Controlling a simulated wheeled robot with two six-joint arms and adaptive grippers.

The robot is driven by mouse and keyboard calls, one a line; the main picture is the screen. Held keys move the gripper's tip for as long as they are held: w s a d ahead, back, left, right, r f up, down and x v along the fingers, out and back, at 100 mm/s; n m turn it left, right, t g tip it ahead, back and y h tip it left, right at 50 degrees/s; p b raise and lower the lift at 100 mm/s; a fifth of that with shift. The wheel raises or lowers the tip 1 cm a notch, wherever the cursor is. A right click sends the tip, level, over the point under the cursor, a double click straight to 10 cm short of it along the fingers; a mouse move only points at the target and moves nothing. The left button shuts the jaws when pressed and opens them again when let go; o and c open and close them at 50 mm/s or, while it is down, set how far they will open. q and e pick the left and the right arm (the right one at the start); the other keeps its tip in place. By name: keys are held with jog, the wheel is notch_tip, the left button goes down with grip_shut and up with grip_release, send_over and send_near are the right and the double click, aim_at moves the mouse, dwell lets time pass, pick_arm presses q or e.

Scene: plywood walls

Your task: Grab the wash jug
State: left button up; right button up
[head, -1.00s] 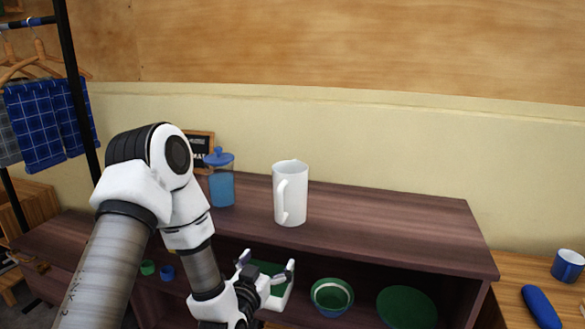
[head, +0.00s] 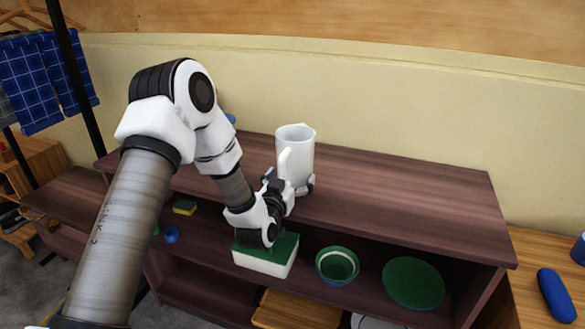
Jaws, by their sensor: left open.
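The white wash jug (head: 297,146) stands upright on the dark wooden shelf top, with its handle turned toward me and a little left. My left gripper (head: 290,184) is at the jug's lower part, low near the shelf top. Its fingers are open, with one tip on the left of the jug and one at its lower right. The gripper body hides part of the jug's base, and I cannot tell whether the fingers touch it. My right gripper is not in view.
The shelf top (head: 410,200) is clear right of the jug. Below are a green-and-white sponge-like block (head: 265,262), nested bowls (head: 337,265) and a green plate (head: 413,283). A blue item (head: 556,294) lies on a wooden table at right. A clothes rack (head: 75,95) stands at left.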

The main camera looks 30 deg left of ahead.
pick_arm(q)
grip_shut()
jog(key=shift+w+r, duration=0.1)
jog(key=shift+r, duration=0.05)
dwell(0.4)
